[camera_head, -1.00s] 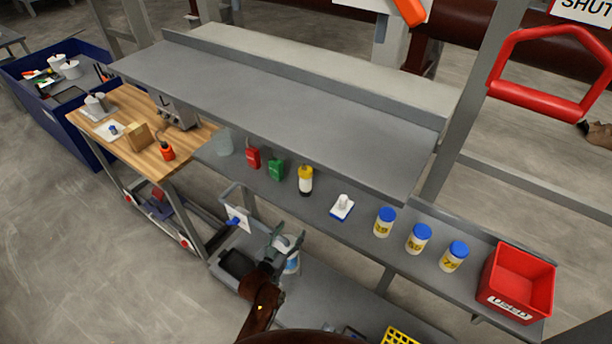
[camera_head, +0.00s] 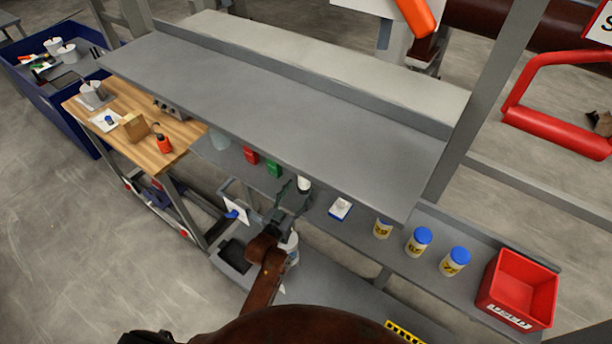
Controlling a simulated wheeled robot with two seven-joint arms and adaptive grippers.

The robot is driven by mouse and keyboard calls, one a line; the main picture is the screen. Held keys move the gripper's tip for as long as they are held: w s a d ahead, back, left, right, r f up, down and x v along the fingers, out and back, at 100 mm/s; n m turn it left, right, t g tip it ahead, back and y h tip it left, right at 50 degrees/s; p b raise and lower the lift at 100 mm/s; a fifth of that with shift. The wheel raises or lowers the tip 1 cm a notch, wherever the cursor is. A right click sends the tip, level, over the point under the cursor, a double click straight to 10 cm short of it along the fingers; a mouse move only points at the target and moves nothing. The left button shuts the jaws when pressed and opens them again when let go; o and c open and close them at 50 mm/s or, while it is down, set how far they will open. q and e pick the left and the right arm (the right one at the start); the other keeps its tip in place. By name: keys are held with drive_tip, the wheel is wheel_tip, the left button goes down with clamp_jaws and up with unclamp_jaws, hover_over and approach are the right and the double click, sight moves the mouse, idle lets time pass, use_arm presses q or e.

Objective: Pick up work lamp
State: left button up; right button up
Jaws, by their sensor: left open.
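No thing is plainly marked as the work lamp. The small item with a white lower part (camera_head: 304,184) on the middle shelf may be it. Its yellow top, seen earlier, is hidden by the upper shelf's edge now. My left gripper (camera_head: 292,191) is open, at the front of the middle shelf, just beside and in front of this item. It overlaps the item in the picture; I cannot tell whether they touch. My right gripper is not in view.
The grey upper shelf (camera_head: 270,105) overhangs the middle shelf closely. A red can (camera_head: 251,155), a green can (camera_head: 274,169), a blue-and-white item (camera_head: 340,208), blue-lidded jars (camera_head: 419,242) and a red bin (camera_head: 517,290) stand along it. A wooden bench (camera_head: 150,150) is at left.

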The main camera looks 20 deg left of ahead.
sight(301, 185)
use_arm(q)
drive_tip(key=w, duration=0.2)
drive_tip(key=shift+w, duration=0.3)
drive_tip(key=shift+w+d+f+p, duration=0.1)
drive_tip(key=shift+w+p, duration=0.1)
drive_tip(key=shift+w, duration=0.4)
drive_tip(key=shift+w+d+f+p, duration=0.1)
drive_tip(key=shift+w+p, duration=0.05)
drive_tip(key=shift+w, duration=0.7)
drive_tip(key=c, duration=1.3)
drive_tip(key=shift+c, duration=0.8)
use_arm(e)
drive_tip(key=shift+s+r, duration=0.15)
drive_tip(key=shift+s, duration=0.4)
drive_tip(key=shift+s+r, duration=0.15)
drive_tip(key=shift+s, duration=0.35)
